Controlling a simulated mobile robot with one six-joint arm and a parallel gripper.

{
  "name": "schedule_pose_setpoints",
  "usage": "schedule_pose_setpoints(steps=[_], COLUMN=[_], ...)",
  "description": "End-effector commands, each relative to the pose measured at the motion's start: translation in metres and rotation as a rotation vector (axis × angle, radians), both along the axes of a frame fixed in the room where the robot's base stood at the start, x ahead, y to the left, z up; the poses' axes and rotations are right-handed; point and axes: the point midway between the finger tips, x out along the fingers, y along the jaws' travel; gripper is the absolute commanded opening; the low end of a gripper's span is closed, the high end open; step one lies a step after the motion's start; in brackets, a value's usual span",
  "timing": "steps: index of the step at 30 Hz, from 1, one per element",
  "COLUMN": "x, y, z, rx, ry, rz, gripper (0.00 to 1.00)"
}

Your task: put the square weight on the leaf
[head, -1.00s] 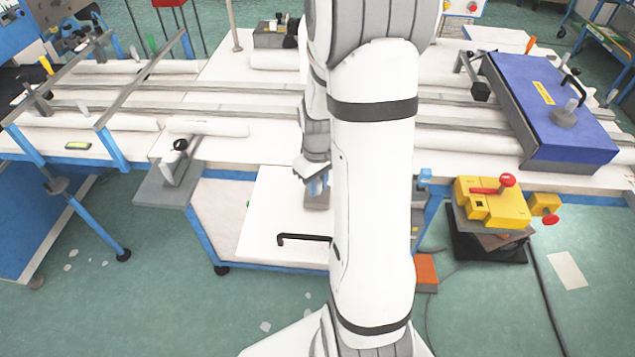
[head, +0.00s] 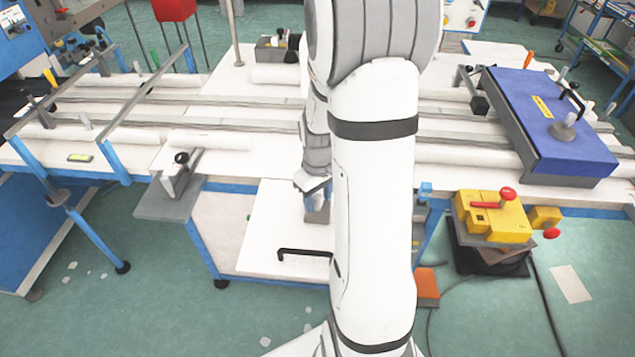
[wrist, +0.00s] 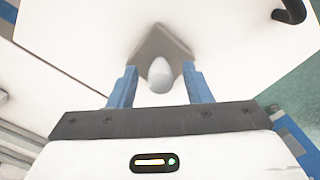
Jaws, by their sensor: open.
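The square weight is a grey square plate with a pale rounded knob. In the wrist view the square weight (wrist: 165,42) lies just ahead of my gripper (wrist: 160,76), its knob between the two blue fingers. The fingers are open and apart from the knob at both sides. In the head view the weight (head: 318,214) rests on a white panel (head: 262,225), with my gripper (head: 316,192) just above it and my arm hiding part of the panel. I cannot tell for certain which surface is the leaf; a small grey plate (head: 165,206) juts from the table's front left.
A black handle (head: 300,252) stands on the white panel near my arm. The long work table (head: 230,160) with rails runs behind. A blue board (head: 535,110) with a knobbed weight lies on the right. A yellow device (head: 492,215) stands lower right.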

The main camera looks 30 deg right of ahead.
Motion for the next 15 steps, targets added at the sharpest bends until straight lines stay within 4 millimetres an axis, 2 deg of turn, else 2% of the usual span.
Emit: schedule_pose_setpoints(steps=[9, 15], x=[0.001, 0.001], y=[-0.001, -0.001], z=[0.065, 0.100], rx=[-0.003, -0.002], ry=[-0.009, -0.006], rz=[-0.001, -0.001], gripper=[0.45, 0.45])
